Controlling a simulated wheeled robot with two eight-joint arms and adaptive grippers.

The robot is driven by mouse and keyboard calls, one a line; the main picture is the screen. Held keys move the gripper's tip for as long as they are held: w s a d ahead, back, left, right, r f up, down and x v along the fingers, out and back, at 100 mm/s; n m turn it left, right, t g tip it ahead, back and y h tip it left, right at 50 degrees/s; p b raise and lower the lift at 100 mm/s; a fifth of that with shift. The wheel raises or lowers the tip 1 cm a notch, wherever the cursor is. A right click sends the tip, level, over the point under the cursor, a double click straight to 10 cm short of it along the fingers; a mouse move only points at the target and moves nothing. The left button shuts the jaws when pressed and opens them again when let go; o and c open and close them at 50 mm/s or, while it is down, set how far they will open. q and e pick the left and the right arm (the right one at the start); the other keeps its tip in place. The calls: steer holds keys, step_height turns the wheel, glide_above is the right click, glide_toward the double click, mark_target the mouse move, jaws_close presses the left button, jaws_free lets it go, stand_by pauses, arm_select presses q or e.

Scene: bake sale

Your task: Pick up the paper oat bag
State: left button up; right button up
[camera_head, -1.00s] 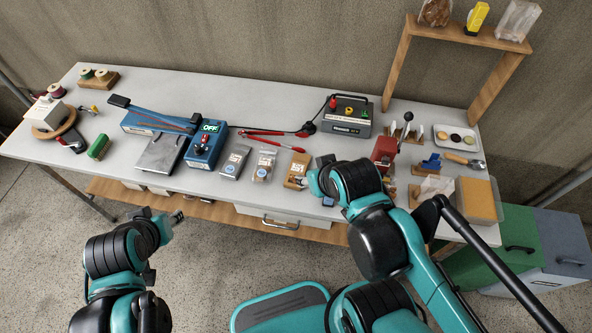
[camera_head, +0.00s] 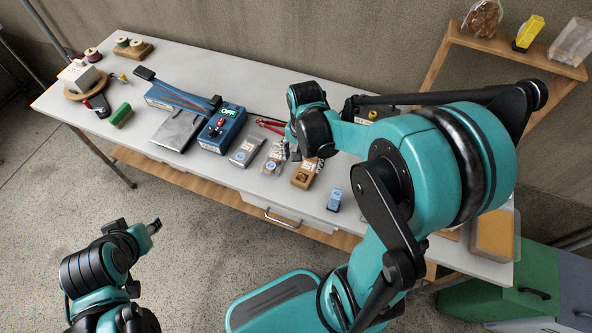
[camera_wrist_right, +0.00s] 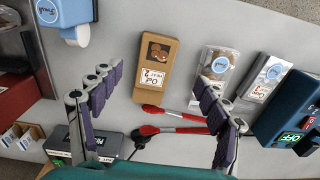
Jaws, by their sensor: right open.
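The brown paper oat bag (camera_head: 306,174) lies near the front edge of the table, with a label and a small picture window on its face. In the right wrist view the bag (camera_wrist_right: 155,66) lies ahead, between the lines of the two fingers. My right gripper (camera_head: 302,158) is open and empty above the bag, and its fingers partly cover the bag in the head view. In the wrist view the right gripper (camera_wrist_right: 155,80) has its fingers spread to either side of the bag, apart from it. My left gripper (camera_head: 153,227) hangs off the table's front; its jaws are too small to read.
A clear cookie bag (camera_wrist_right: 216,66) and a silver oat bag (camera_wrist_right: 264,78) lie beside the paper bag. A blue stamp (camera_head: 335,199) stands on its other side. Red tongs (camera_wrist_right: 170,122) lie behind. The blue sealer (camera_head: 222,130) is at the left.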

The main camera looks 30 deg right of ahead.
mark_target(304, 174)
steer(key=shift+w+f, duration=0.1)
steer(key=shift+f, duration=0.35)
steer(key=shift+f+b, duration=0.6)
steer(key=shift+f, duration=0.35)
steer(key=f+b, duration=0.1)
steer(key=f, duration=0.1)
steer(key=f+b, duration=0.1)
steer(key=d+f+b, duration=0.1)
steer(key=f, duration=0.1)
steer(key=shift+f, duration=0.3)
steer(key=shift+r, duration=0.15)
steer(key=c, duration=0.9)
